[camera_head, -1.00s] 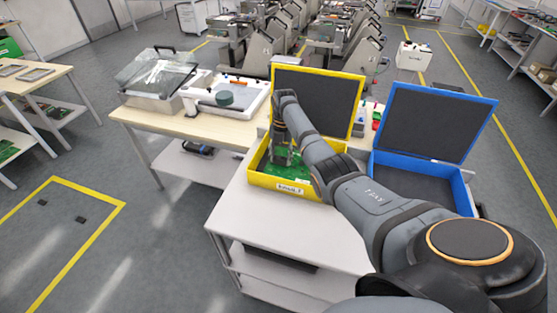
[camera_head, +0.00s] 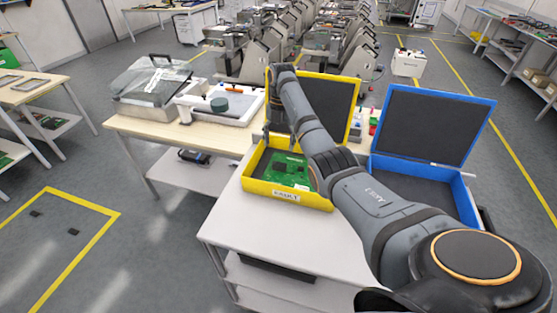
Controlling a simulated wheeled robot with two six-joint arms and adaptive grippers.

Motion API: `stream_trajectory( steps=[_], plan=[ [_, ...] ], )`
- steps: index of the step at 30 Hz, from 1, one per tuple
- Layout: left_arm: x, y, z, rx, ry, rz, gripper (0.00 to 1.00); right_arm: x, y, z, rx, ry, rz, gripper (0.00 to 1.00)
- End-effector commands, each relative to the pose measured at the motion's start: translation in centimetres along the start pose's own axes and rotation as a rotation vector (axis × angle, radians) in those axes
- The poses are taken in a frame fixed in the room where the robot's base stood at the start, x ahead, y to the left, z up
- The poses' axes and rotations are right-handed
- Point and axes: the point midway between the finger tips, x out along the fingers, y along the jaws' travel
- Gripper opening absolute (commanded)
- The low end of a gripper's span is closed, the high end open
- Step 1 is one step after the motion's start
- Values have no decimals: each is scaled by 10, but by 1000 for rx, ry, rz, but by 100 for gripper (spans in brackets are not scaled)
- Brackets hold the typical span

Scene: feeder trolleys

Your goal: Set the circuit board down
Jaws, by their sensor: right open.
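A green circuit board (camera_head: 288,172) lies in the open yellow case (camera_head: 282,196), which stands on the near white-topped trolley. My right gripper (camera_head: 267,143) is open above the back left part of the yellow case, apart from the board. It is small and partly merges with the dark lid behind it. My right arm crosses in front of the case's right side and hides part of it. My left gripper is out of view.
An open blue case (camera_head: 414,187) stands to the right and looks empty. A white tray (camera_head: 240,108) and a clear-lidded box (camera_head: 152,88) stand on the wooden table behind left. The trolley top (camera_head: 262,222) is clear in front of the yellow case.

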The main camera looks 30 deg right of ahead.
Motion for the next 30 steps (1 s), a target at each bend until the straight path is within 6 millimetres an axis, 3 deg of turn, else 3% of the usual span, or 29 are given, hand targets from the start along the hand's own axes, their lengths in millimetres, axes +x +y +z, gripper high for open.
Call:
stream_trajectory(
  steps=[1,3,6,24,30],
  plan=[
    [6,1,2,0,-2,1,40,-8,0,1,0,-3,3,69],
    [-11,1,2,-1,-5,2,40,-27,0,-1,0,1,0,69],
    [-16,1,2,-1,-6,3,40,-34,0,-1,0,2,0,69],
    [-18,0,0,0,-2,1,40,-36,0,0,0,1,0,69],
    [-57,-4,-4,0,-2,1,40,-76,0,-5,0,0,0,69]
  ],
)
